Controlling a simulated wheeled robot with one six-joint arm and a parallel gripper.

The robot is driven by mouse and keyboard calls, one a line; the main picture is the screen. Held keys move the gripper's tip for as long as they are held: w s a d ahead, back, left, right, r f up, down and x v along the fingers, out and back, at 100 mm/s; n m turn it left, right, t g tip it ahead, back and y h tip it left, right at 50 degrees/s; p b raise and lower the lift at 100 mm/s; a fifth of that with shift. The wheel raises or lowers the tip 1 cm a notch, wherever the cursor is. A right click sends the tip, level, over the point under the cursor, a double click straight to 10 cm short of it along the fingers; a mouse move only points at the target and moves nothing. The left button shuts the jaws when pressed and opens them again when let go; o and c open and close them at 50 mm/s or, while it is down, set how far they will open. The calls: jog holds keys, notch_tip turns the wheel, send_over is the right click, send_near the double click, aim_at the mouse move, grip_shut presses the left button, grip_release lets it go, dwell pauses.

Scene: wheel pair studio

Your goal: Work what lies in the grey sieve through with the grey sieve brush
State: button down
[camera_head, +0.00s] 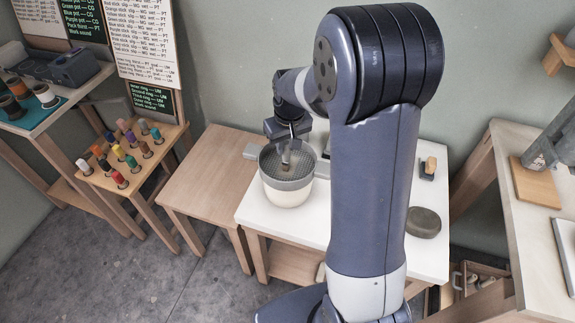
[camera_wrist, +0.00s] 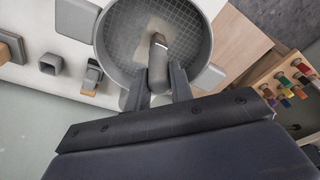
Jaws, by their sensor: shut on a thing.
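The grey sieve (camera_head: 287,183) sits on a cream tub (camera_head: 285,195) on the white table. Its mesh floor and grey rim (camera_wrist: 205,40) show from above in the wrist view, with a flat grey lug on each side. My gripper (camera_wrist: 157,84) is shut on the grey sieve brush (camera_wrist: 158,62) by its handle. The brush points down into the sieve; its lower end is over or on the mesh, and contact is unclear. A pale patch (camera_wrist: 160,38) shows by the brush end; I cannot tell whether it is bristles or loose material. My gripper also shows above the sieve in the head view (camera_head: 287,141).
The white table (camera_head: 262,222) bears a dark round thing (camera_head: 423,222) and a wood-topped block (camera_head: 430,165) on the right. A bare wooden table (camera_head: 205,175) adjoins on the left. A stand of coloured spools (camera_head: 125,150) is beyond it. A workbench (camera_head: 515,225) is at the right.

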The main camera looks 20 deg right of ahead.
jog(key=shift+w+d+p, duration=0.25)
jog(key=shift+w+d, duration=0.4)
jog(key=shift+w, duration=0.3)
jog(key=shift+w+d+p, duration=0.2)
jog(key=shift+w+d, duration=0.4)
jog(key=shift+w, duration=0.3)
jog(key=shift+w, duration=0.1)
jog(key=shift+w+d, duration=0.65)
jog(key=shift+w, duration=0.25)
jog(key=shift+s+a+f+b, duration=0.1)
jog(key=shift+s+a, duration=0.3)
jog(key=shift+s, duration=0.25)
jog(key=shift+s+a+r+b, duration=0.1)
jog(key=shift+s+a, duration=0.35)
jog(key=shift+s, duration=0.2)
jog(key=shift+s+a+f+b, duration=0.1)
jog(key=shift+s+a, duration=0.3)
jog(key=shift+s, duration=0.25)
jog(key=shift+s+a+b, duration=0.15)
jog(key=shift+s+a, duration=0.5)
jog(key=shift+s, duration=0.3)
jog(key=shift+s+a+b, duration=0.15)
jog(key=shift+s+a, duration=0.45)
jog(key=shift+s, duration=0.3)
